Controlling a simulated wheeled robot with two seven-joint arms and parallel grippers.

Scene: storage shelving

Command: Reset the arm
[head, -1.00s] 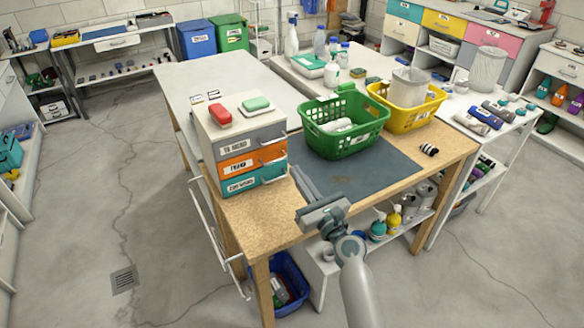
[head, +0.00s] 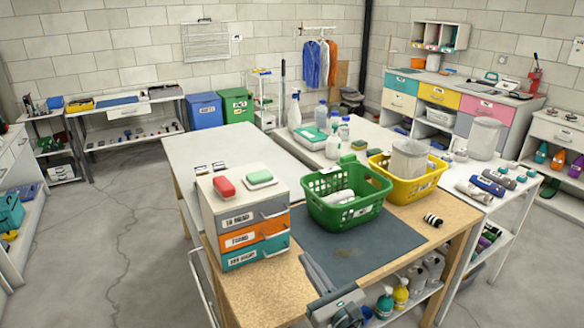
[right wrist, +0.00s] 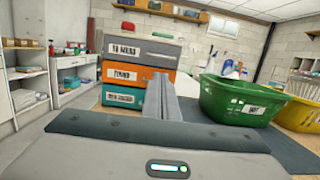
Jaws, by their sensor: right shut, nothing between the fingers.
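My right gripper (head: 318,275) reaches in from the bottom of the head view, over the front edge of the wooden table. In the right wrist view its fingers (right wrist: 158,97) are pressed together with nothing between them. Beyond them stands a small drawer unit (head: 243,220) with grey, orange and teal drawers, which also shows in the right wrist view (right wrist: 140,72). The fingers are apart from it, at its right front. My left gripper is not in view.
A red and a green soap lie on the drawer unit. A black-and-white striped item (head: 433,220) lies right. Concrete floor (head: 110,235) is open at left.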

